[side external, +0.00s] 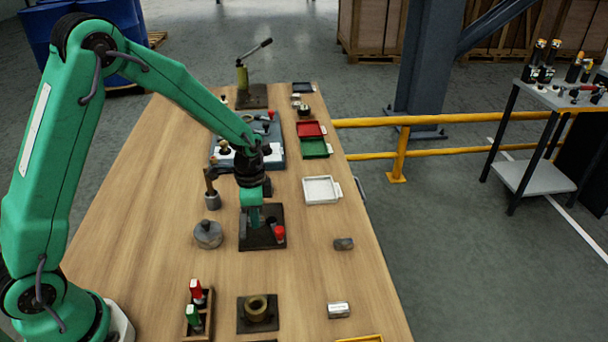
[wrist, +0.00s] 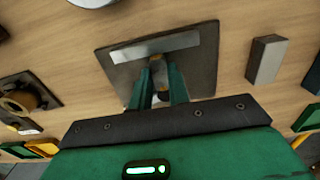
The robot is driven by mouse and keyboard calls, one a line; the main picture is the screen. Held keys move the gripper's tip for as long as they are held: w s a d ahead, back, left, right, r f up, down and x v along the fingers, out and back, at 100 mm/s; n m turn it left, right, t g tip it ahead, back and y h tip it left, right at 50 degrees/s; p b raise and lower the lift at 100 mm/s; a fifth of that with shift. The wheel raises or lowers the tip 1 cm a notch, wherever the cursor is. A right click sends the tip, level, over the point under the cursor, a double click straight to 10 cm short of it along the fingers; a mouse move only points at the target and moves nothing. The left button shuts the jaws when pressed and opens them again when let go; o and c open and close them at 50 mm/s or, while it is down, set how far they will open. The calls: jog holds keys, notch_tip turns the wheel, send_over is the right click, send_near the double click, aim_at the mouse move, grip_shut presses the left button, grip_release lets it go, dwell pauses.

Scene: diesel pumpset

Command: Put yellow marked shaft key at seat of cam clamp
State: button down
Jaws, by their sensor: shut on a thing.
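My gripper (side external: 258,224) is low over the cam clamp, a dark square base plate (side external: 256,243) with a red-topped part (side external: 280,233) at its right. In the wrist view, the plate (wrist: 204,72) carries a pale metal bar (wrist: 180,42). My gripper (wrist: 159,82) is shut on a small grey piece with a yellow-orange mark, the shaft key (wrist: 158,66), between its two green fingers. The key is over the plate beside the bar. I cannot tell whether it touches the seat. In the side view the key is hidden by my gripper.
A round grey part (side external: 208,235) stands left of the clamp. A brass bushing (side external: 257,308) and a rack with red and green items (side external: 198,310) are nearer the front.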

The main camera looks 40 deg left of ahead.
jog(key=shift+f, duration=0.1)
jog(key=c, duration=1.3)
grip_release()
jog(key=shift+o, duration=0.2)
jog(key=shift+r, duration=0.2)
jog(key=shift+r, duration=3.35)
